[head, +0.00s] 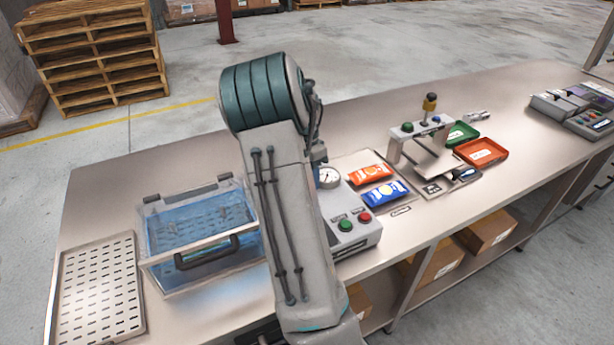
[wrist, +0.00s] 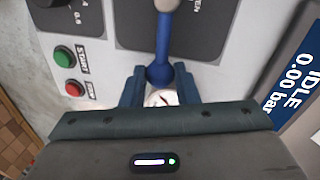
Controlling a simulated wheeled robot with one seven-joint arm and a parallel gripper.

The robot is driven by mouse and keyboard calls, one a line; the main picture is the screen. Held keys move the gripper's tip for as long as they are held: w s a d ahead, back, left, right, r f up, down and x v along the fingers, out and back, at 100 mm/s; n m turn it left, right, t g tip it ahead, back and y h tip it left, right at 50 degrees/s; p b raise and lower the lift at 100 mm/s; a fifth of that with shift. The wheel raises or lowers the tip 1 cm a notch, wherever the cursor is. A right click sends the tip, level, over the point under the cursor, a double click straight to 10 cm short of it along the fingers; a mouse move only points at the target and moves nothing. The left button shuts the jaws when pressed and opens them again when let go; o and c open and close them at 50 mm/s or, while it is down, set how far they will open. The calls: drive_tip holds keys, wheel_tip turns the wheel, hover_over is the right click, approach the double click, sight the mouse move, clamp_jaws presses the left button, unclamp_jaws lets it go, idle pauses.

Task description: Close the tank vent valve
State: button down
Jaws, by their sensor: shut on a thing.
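The vent valve lever (wrist: 163,42) shows in the wrist view as a blue handle with a rounded end, running down from a grey hub at the top edge on a dark plate. The plate's printed label is cut off, with "EN" readable at the right. My gripper (wrist: 160,74) has its two blue fingers on either side of the lever's rounded end and is shut on it. In the head view my arm hides the gripper and the lever. The clear tank (head: 205,222) with blue water stands on the bench, left of my arm, with a dark handle at its front.
A green button (wrist: 64,56) and a red button (wrist: 74,88) sit left of the lever; a display (wrist: 300,75) at right reads IDLE, 0.00 bar. A slotted tray (head: 98,290) lies left of the tank. Orange (head: 371,174) and blue (head: 384,194) pouches lie right of my arm.

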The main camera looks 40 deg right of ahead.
drive_tip(key=c, duration=1.1)
unclamp_jaws()
drive_tip(key=shift+s, duration=0.1)
drive_tip(key=shift+r, duration=0.15)
drive_tip(key=w+r, duration=0.1)
drive_tip(key=r, duration=0.8)
drive_tip(key=w+r+b, duration=0.1)
drive_tip(key=r, duration=0.3)
drive_tip(key=shift+w+r, duration=0.2)
drive_tip(key=shift+w, duration=0.15)
